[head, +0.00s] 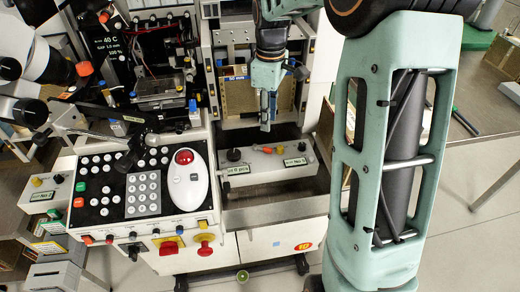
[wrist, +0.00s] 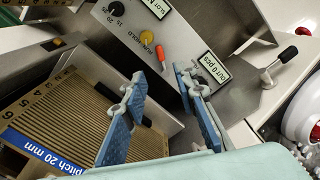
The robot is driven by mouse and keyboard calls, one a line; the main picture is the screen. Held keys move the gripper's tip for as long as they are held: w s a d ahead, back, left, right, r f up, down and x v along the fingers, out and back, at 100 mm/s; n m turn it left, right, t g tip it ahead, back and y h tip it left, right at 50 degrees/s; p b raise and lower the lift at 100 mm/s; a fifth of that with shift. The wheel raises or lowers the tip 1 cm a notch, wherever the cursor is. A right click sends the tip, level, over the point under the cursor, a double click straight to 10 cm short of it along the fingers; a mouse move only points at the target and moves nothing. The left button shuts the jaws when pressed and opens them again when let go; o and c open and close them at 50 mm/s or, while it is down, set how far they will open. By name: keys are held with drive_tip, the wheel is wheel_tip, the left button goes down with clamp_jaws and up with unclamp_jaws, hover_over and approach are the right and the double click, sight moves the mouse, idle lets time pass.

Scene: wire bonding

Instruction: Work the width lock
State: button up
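No part carries a legible "width lock" label. A grey control panel (head: 262,166) bears a black dial (wrist: 115,8) marked 15 and 20, a yellow knob (wrist: 147,38) and an orange-red lever (wrist: 160,54). A separate lever with a black handle (wrist: 288,54) stands beyond the "OUT 0 pcs" label, on a metal bracket. My gripper (wrist: 161,79) is open and empty, its blue fingers apart. In the wrist view the orange-red lever appears just beyond the gap between the fingertips; contact does not show. In the head view my gripper (head: 265,120) hangs behind the panel.
A ribbed magazine (wrist: 80,115) labelled "pitch 20 mm" lies beside my fingers. In the head view a keypad console (head: 142,193) with a white mouse-like device (head: 188,190) and red knobs stands left of the panel.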

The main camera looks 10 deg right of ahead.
sight(268, 148)
wheel_tip(268, 148, down, 11)
drive_tip(key=shift+r+b, duration=0.15)
drive_tip(key=shift+b, duration=0.55)
drive_tip(key=shift+c, duration=0.3)
clamp_jaws()
